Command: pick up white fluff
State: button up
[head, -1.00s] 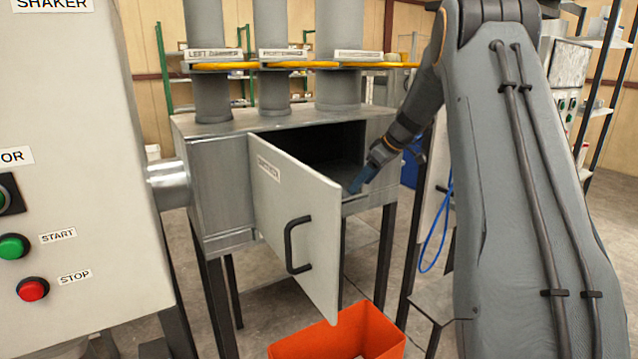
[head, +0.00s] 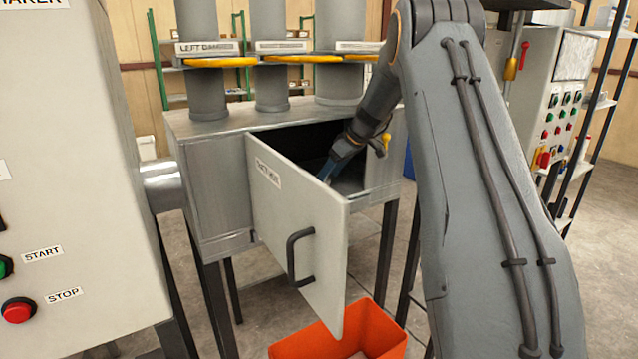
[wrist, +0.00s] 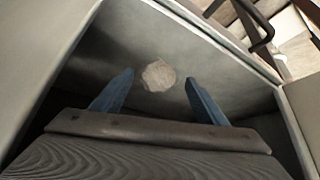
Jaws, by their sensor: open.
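The white fluff (wrist: 159,75) is a small, rough, pale clump. In the wrist view it lies on the grey metal floor of the box, ahead of my fingertips and roughly centred between them. My gripper (wrist: 158,85) has two blue fingers spread apart with nothing between them. In the head view my gripper (head: 326,172) reaches into the opening of the metal box (head: 215,175), close to the top edge of its open door (head: 290,225). The fluff is hidden in the head view.
The hinged door with a dark handle (head: 292,258) stands open in front of the box. An orange bin (head: 385,335) is on the floor below. A control cabinet (head: 75,210) stands at the left. Pipes with yellow dampers (head: 218,62) rise from the box top.

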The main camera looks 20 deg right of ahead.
jog(key=x, duration=0.4)
jog(key=shift+r, duration=0.1)
jog(key=shift+c, duration=0.5)
jog(key=c, duration=1.2)
jog(key=shift+o, duration=0.2)
jog(key=shift+b, duration=0.45)
